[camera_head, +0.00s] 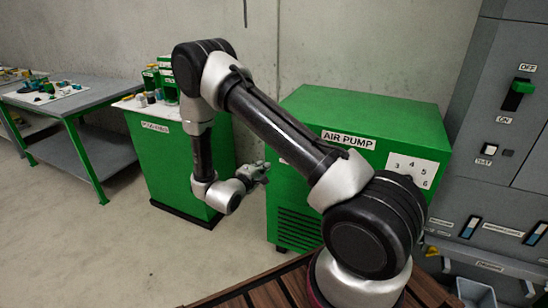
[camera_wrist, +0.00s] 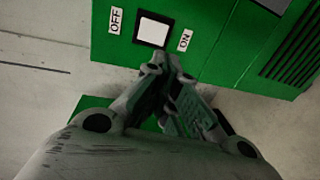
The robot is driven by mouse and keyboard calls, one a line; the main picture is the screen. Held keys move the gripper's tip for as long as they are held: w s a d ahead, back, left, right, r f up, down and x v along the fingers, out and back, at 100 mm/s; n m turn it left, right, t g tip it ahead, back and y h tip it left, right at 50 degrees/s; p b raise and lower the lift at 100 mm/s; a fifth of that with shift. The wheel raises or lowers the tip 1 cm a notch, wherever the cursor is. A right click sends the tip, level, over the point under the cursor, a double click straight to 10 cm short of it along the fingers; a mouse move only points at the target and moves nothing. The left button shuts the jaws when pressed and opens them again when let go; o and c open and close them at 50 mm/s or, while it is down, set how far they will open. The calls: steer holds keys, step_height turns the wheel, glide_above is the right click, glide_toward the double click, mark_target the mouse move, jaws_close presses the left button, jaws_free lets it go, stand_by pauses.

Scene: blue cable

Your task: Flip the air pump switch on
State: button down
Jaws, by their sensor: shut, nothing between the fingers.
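The air pump is a green box with a white AIR PUMP label (camera_head: 348,139) on its front and a slatted vent lower down. In the wrist view, a white switch (camera_wrist: 152,31) in a dark frame sits on its green face. An OFF label (camera_wrist: 115,20) is on its left and an ON label (camera_wrist: 185,40) on its right. My gripper (camera_head: 264,170) is at the left side of the pump. Its fingertips (camera_wrist: 168,64) are together and empty, just below the switch's lower edge in the wrist view; I cannot tell if they touch. The head view hides the switch.
A green cabinet (camera_head: 165,170) with small items on top stands left of the pump. A grey workbench (camera_head: 100,92) is at the far left. Concrete floor is open at the left front.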

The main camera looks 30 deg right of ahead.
steer(key=x, duration=1.4)
